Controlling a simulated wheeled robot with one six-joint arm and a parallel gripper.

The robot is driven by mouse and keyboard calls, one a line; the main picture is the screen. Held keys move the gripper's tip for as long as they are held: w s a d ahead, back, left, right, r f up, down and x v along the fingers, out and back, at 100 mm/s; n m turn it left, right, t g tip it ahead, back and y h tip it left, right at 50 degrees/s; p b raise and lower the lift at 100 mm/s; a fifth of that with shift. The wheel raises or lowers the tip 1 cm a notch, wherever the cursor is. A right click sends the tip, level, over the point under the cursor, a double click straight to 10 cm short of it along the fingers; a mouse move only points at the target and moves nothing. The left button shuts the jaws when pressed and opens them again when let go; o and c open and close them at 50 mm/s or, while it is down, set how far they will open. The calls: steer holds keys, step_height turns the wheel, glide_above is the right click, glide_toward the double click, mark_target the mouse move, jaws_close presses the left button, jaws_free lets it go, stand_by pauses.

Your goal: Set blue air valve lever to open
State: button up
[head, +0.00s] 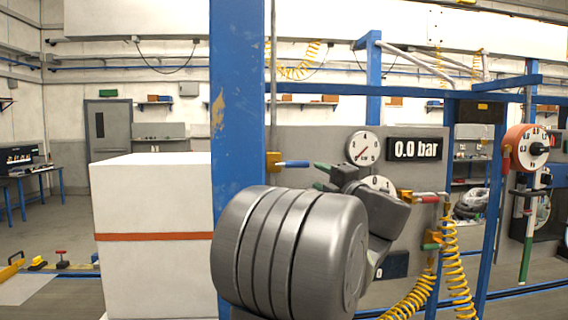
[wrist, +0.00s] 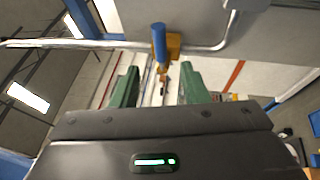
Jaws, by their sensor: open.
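The blue air valve lever (head: 292,164) sticks out level to the right from its brass valve body (head: 272,162), across the thin upright pipe (head: 273,90). In the wrist view the blue lever (wrist: 158,42) lies just beyond the fingertips, beside the brass body (wrist: 174,46). My gripper (head: 319,176) has green fingers and is to the right of the lever and slightly below it. In the wrist view my gripper (wrist: 157,76) is open and empty, its fingers apart on either side of the lever's line. I see no contact with the lever.
A panel carries a round gauge (head: 364,148) and a display (head: 414,149) reading 0.0 bar. A red-handled valve (head: 430,196) and yellow coiled hoses (head: 455,265) are at the right. A blue post (head: 238,90) and white cabinet (head: 150,195) stand left.

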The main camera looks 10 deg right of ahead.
mark_target(300, 165)
steer(key=p+x, duration=0.3)
steer(key=x, duration=1)
steer(key=shift+w+r, duration=0.1)
steer(key=shift+w, duration=0.05)
jaws_close()
